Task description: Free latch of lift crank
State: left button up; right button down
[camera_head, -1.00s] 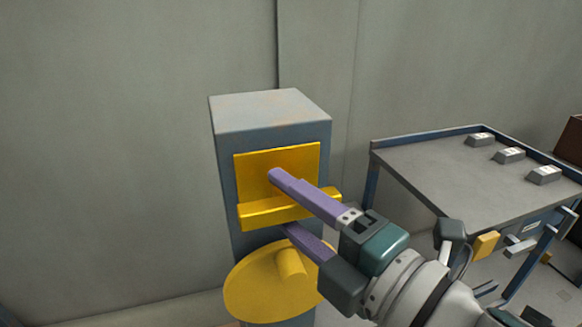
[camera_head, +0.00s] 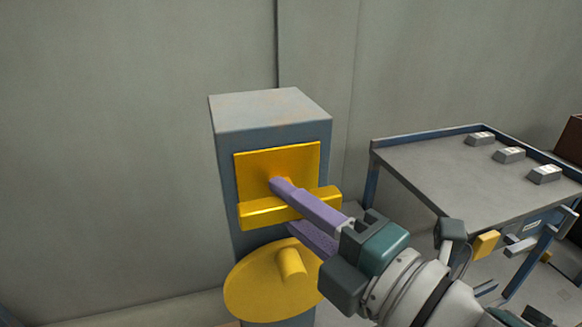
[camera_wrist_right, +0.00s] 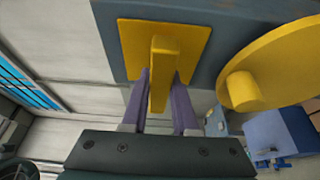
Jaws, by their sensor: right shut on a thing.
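A grey pedestal (camera_head: 270,110) carries a yellow plate (camera_head: 250,172) with a yellow latch bar (camera_head: 258,211) standing out from it, lying roughly level. Below it is the round yellow crank (camera_head: 248,290) with a stub knob (camera_head: 291,263). My right gripper (camera_head: 286,207) has one purple finger above the bar and one below, shut on it. The right wrist view shows the bar (camera_wrist_right: 160,85) between the two fingers, with the plate (camera_wrist_right: 135,45) behind and the crank (camera_wrist_right: 275,75) to the right. The lower fingertip is partly hidden behind the bar in the head view. My left gripper is out of view.
A grey-topped table (camera_head: 440,175) with a blue frame and several small metal blocks (camera_head: 508,155) stands to the right. A plain grey wall (camera_head: 110,120) is behind the pedestal. The space left of the pedestal looks clear.

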jog(key=m+b, duration=0.1)
jog(key=m, duration=0.1)
jog(key=m+t+b, duration=0.1)
jog(key=b, duration=0.1)
jog(key=shift+f+m, duration=0.2)
jog(key=shift+m, duration=0.2)
jog(key=m+t+b, duration=0.1)
jog(key=m, duration=0.1)
jog(key=m+t+b, duration=0.1)
jog(key=m+b, duration=0.1)
jog(key=m, duration=0.1)
jog(key=shift+t, duration=0.3)
jog(key=m+t+b, duration=0.1)
jog(key=m, duration=0.2)
jog(key=m+t+h, duration=0.1)
jog(key=m, duration=0.2)
jog(key=shift+r+b, duration=0.1)
jog(key=shift+b, duration=0.25)
jog(key=m+t+h, duration=0.1)
jog(key=m, duration=0.2)
jog(key=m+h, duration=0.2)
jog(key=m, duration=0.1)
jog(key=shift+t+b, duration=0.35)
jog(key=shift+t, duration=0.05)
jog(key=shift+r+m+h, duration=0.1)
jog(key=shift+m+h, duration=0.3)
jog(key=shift+m, duration=0.6)
